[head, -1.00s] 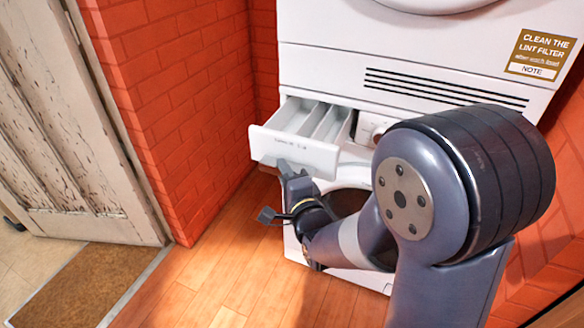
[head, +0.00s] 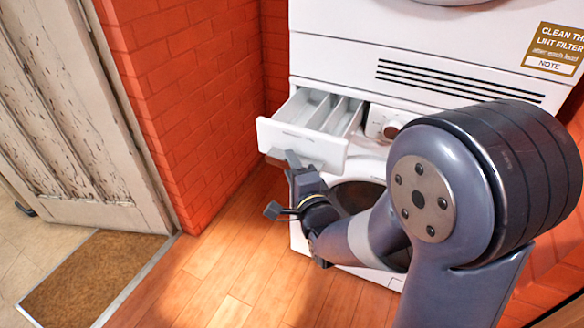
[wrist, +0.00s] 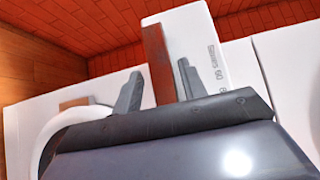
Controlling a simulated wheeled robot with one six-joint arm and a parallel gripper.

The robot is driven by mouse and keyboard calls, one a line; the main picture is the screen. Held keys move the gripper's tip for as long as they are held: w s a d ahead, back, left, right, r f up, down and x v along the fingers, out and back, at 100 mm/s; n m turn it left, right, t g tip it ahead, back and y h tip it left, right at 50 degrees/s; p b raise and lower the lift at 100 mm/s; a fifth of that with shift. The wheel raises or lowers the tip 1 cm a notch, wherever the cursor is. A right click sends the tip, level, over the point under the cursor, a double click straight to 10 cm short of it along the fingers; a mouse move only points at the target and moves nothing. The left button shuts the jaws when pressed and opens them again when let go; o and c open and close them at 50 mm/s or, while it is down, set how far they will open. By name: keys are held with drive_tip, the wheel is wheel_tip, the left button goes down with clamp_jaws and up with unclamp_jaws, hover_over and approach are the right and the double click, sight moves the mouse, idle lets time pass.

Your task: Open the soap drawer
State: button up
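The soap drawer (head: 300,141) is white and stands well out of the upper left of the white washing machine's front (head: 376,158), with its compartments showing from above. My gripper (head: 293,161) is at the lower edge of the drawer front, reaching up from below. In the wrist view, my gripper's (wrist: 159,85) two fingers are apart, one on each side of the drawer front's edge (wrist: 158,62). The right finger overlaps the white face with lettering. A small gap shows by the left finger. I cannot tell whether either finger touches the drawer.
A red brick wall (head: 190,110) stands left of the machine, close to the drawer. A worn white door (head: 75,120) and a brown mat (head: 85,275) are farther left. The wood floor (head: 240,270) in front is clear. A dryer (head: 400,45) sits above.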

drive_tip(key=v, duration=1)
drive_tip(key=shift+s, duration=0.3)
drive_tip(key=shift+d, duration=0.1)
drive_tip(key=x, duration=1)
drive_tip(key=shift+w, duration=0.35)
drive_tip(key=shift+w+r, duration=0.1)
drive_tip(key=shift+w, duration=0.1)
